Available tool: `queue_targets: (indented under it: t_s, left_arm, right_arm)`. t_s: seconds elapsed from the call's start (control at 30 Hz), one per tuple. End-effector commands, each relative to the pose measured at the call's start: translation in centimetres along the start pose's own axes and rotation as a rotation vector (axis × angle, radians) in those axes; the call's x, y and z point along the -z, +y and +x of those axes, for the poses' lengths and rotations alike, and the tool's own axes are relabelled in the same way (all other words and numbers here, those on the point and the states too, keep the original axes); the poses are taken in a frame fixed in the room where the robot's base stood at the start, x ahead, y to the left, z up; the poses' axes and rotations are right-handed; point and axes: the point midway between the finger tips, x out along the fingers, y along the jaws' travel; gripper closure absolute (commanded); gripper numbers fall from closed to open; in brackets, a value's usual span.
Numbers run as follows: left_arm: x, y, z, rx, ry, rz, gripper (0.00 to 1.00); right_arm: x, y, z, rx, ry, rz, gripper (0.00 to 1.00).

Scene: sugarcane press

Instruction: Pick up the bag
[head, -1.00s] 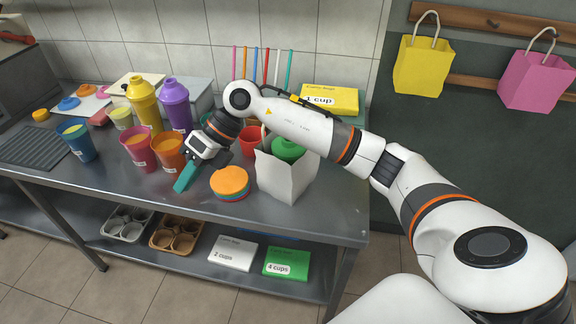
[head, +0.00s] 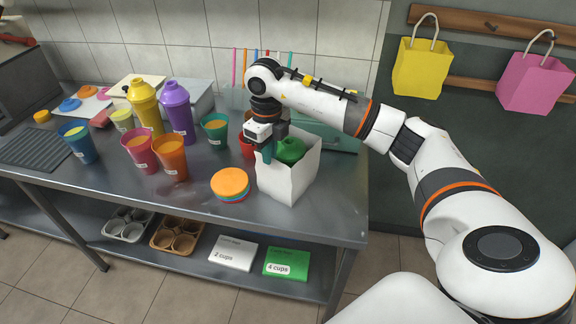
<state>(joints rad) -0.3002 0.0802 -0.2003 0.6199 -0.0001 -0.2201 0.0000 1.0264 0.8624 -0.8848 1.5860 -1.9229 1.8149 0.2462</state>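A white open-topped bag (head: 290,184) stands upright near the right end of the metal table. A green rounded item (head: 289,149) shows inside it. My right gripper (head: 267,155) points down at the bag's left rim, with a teal finger against or just inside the edge. I cannot tell whether it touches the bag or how far apart its fingers are. A yellow bag (head: 421,68) and a pink bag (head: 534,82) hang by their handles on the right wall. My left gripper is not in view.
Several colored cups and a yellow (head: 145,106) and a purple shaker (head: 178,110) stand left of the bag. A stack of round lids (head: 230,184) lies beside it at front left. A red cup (head: 247,147) is close to the gripper. The table's front edge (head: 200,208) is near.

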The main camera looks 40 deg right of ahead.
Motion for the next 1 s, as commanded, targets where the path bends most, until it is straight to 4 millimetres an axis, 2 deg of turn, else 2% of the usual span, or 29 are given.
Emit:
queue_targets:
  t_s: [0.2, 0.33, 0.57, 0.67, 1.0]
  left_arm:
    - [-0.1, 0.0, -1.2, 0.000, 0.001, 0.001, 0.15]
    - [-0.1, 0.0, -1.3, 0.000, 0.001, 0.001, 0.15]
    - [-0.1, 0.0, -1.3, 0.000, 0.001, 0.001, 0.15]
    - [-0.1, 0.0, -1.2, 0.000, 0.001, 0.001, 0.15]
    - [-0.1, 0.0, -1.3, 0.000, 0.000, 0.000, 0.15]
  right_arm:
    - [-0.7, 0.0, 3.2, 0.002, -0.006, 0.000, 0.86]
    - [-0.7, 0.0, 4.4, 0.001, -0.003, 0.000, 0.86]
    - [-0.6, 0.0, 4.7, 0.001, -0.001, -0.001, 0.86]
    - [-0.6, 0.0, 4.6, 0.001, -0.001, -0.001, 0.99]
    - [-0.6, 0.1, 4.5, 0.000, 0.001, 0.000, 1.00]
